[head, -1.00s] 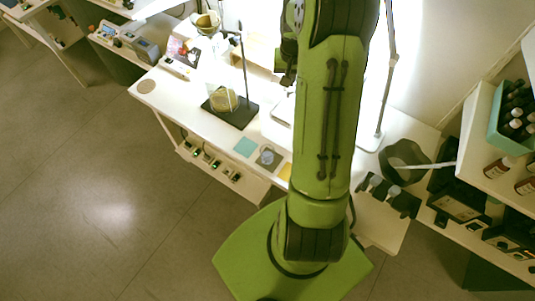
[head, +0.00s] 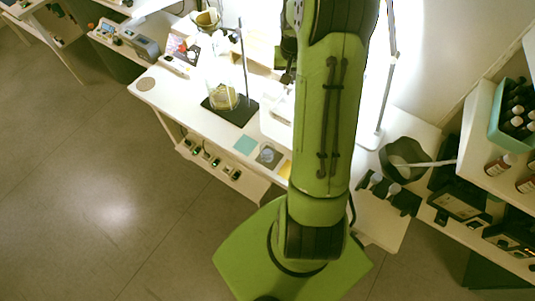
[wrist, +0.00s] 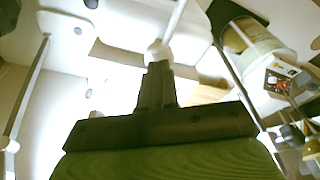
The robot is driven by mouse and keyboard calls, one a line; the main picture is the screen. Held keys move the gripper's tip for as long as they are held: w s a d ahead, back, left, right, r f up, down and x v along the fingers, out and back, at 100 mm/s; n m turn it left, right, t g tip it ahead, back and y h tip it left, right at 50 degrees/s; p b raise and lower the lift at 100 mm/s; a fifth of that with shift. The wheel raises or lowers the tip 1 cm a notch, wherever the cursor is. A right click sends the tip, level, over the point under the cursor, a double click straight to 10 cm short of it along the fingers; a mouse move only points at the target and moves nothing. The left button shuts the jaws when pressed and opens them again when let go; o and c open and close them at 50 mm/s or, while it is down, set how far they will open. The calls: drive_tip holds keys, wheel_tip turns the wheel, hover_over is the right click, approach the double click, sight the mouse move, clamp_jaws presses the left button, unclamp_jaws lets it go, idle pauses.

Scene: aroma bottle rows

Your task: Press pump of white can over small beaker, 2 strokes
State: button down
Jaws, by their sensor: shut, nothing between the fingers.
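My gripper (wrist: 158,78) is shut and empty in the wrist view. Its fingertips are at or just short of a white rounded knob (wrist: 158,50) with a pale rod running up from it; it looks like a pump head, but I cannot tell whether they touch. The body of the white can cannot be made out. A small clear beaker (head: 267,155) appears to stand on a grey square between a teal and a yellow square on the bench.
A glass vessel with beige contents (head: 224,97) stands on a dark stand base (head: 232,110) on the white bench (head: 185,98). A white tray (head: 277,122) lies left of my arm. A dark green bowl (head: 405,158) is at the right. The floor at left is clear.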

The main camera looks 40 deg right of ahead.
drive_tip(key=shift+b+x, duration=0.75)
drive_tip(key=shift+x, duration=0.25)
drive_tip(key=shift+s+a, duration=0.2)
drive_tip(key=shift+s, duration=0.05)
drive_tip(key=shift+r, duration=0.1)
drive_tip(key=shift+w+p+v, duration=0.2)
drive_tip(key=shift+p+v, duration=0.95)
drive_tip(key=shift+v, duration=0.2)
drive_tip(key=shift+w+d, duration=0.1)
drive_tip(key=shift+d, duration=0.15)
drive_tip(key=w+p+v, duration=0.1)
drive_tip(key=p+v, duration=0.3)
drive_tip(key=v, duration=0.2)
drive_tip(key=shift+d+r, duration=0.15)
drive_tip(key=shift+d, duration=0.25)
